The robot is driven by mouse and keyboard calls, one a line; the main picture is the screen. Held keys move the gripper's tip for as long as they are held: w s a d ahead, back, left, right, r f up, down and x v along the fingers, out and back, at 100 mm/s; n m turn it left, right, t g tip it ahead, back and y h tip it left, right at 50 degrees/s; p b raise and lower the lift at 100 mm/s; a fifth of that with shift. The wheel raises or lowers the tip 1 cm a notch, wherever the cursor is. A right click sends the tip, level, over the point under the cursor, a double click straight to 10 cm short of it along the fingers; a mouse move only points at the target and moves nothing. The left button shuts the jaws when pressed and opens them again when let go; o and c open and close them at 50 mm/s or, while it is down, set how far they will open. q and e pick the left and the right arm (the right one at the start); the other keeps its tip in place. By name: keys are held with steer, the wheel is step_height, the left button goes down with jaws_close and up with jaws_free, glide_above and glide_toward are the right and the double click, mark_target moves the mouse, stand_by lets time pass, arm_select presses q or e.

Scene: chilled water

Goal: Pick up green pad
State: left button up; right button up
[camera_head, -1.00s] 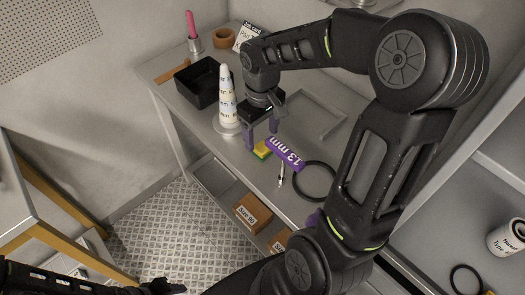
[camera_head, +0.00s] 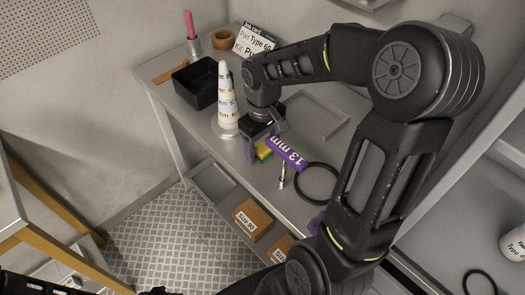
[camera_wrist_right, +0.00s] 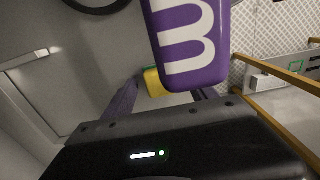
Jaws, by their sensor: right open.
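The green pad (camera_head: 264,154), green on yellow, lies on the grey worktop (camera_head: 325,155), partly hidden by my right gripper and a purple "13 mm" tag. My right gripper (camera_head: 262,150) points down right at the pad, open, with its purple fingers around or just above it; I cannot tell whether they touch it. In the right wrist view the pad (camera_wrist_right: 155,82) shows between the two spread fingers (camera_wrist_right: 162,98), with its yellow side most visible. Part of my left arm shows at the bottom left edge of the head view; its gripper's jaws cannot be made out.
The purple tag (camera_head: 287,152) lies close beside the pad. A black ring (camera_head: 337,190) and a small metal tool (camera_head: 283,177) are nearby. A shelf below holds boxes (camera_head: 252,219).

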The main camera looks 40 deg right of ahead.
mark_target(261, 149)
steer(key=c, duration=1.4)
steer(key=shift+r, duration=0.15)
step_height(261, 149, up, 3)
steer(key=p, duration=0.2)
steer(key=shift+p, duration=0.35)
steer(key=shift+a+r, duration=0.2)
steer(key=shift+a, duration=0.05)
steer(key=a+b, duration=0.1)
steer(key=a, duration=0.4)
steer(key=s+a+b, duration=0.1)
steer(key=a, duration=1.1)
steer(key=shift+s+a+f+b, duration=0.1)
steer(key=shift+s+a+b, duration=0.2)
steer(key=shift+b, duration=0.1)
steer(key=shift+d, duration=0.1)
steer(key=o, duration=0.8)
steer(key=c, duration=0.7)
